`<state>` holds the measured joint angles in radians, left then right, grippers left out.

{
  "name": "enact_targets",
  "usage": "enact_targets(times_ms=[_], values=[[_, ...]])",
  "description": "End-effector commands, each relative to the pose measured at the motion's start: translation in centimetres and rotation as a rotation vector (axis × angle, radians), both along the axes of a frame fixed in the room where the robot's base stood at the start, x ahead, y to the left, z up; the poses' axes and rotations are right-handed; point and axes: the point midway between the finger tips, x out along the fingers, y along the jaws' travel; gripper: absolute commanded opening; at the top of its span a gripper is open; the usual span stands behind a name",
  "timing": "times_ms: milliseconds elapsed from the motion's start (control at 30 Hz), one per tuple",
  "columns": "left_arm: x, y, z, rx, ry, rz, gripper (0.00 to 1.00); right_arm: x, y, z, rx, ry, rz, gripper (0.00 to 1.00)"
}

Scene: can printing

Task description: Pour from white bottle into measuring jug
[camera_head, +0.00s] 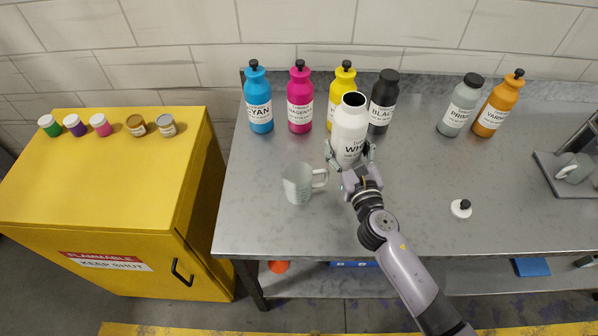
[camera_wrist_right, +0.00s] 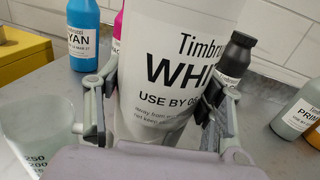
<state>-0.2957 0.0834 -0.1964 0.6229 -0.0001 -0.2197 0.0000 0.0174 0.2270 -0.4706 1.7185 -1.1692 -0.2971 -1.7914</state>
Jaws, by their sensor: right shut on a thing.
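The white bottle (camera_head: 349,128) stands nearly upright with its cap off and its dark mouth open at the top. My right gripper (camera_head: 350,160) is shut around its lower part. In the right wrist view the bottle (camera_wrist_right: 170,75) fills the middle between the fingers of my right gripper (camera_wrist_right: 165,110). The translucent measuring jug (camera_head: 298,186) stands on the metal table, left of the gripper, its handle toward the right. It also shows at the left edge of the right wrist view (camera_wrist_right: 38,135), with volume marks. My left gripper is not in view.
Cyan (camera_head: 258,100), magenta (camera_head: 300,100), yellow (camera_head: 342,82) and black (camera_head: 382,105) bottles stand behind the white one. Primer (camera_head: 460,108) and varnish (camera_head: 497,108) bottles stand right. A white cap (camera_head: 461,208) lies on the table (camera_head: 420,205). A yellow cabinet (camera_head: 90,180) is left.

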Motion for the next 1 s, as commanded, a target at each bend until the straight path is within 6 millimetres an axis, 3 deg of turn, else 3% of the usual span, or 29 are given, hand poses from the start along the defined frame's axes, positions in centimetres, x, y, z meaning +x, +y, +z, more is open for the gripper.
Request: enact_targets(times_ms=[367,1000], values=[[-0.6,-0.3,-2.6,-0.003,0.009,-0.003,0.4,0.3,-0.6,-2.1,-0.152,-0.046,0.0,0.01],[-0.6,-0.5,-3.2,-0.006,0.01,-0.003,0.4,0.5,-1.4,-2.5,-0.46,-0.129,-0.001,0.01]])
